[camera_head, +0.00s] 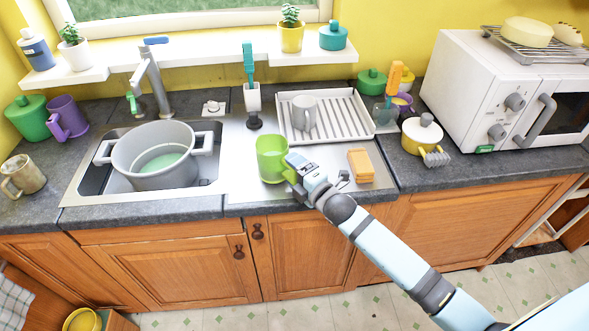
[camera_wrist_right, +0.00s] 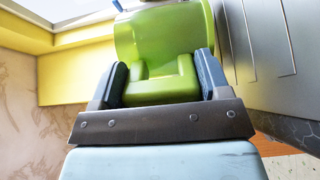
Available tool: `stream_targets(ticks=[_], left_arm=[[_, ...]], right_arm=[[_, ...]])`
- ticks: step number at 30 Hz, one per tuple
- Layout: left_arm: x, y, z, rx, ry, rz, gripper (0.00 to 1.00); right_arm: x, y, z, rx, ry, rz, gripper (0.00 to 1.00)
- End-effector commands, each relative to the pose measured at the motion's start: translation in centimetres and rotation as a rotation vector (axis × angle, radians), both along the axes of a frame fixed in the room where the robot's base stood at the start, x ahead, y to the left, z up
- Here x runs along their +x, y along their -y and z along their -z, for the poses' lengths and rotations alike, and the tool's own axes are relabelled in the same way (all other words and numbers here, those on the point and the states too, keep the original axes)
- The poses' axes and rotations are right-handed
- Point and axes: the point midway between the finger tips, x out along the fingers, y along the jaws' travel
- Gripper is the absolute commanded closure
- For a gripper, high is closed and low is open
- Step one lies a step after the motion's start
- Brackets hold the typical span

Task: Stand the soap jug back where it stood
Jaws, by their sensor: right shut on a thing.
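The lime-green jug (camera_head: 271,160), which I take to be the soap jug, is upright over the steel drainer right of the sink. I cannot tell whether its base touches the steel. My right gripper (camera_head: 291,168) comes from the right and is shut on the jug's handle. In the right wrist view the jug (camera_wrist_right: 165,35) fills the top middle, with its handle between the two blue-grey fingers of the gripper (camera_wrist_right: 160,82). The inside of the jug is hard to see. My left gripper is not in view.
A grey pot (camera_head: 165,178) sits in the sink at left. A white dish rack (camera_head: 350,130) with a grey mug (camera_head: 304,115) stands behind the jug. An orange sponge (camera_head: 360,165) lies right of my gripper. A brush in a white holder (camera_head: 252,98) stands behind.

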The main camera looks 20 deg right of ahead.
Motion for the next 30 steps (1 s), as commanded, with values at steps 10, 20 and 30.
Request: stream_targets(ticks=[10,20,30], left_arm=[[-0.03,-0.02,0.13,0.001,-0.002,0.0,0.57],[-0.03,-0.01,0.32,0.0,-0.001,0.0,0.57],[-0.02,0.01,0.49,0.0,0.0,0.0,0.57]], right_arm=[[0.02,-0.02,-0.07,0.001,0.002,0.0,0.93],[0.02,-0.02,0.23,0.001,0.002,0.0,0.93],[0.02,-0.01,0.64,0.001,0.002,0.0,0.93]])
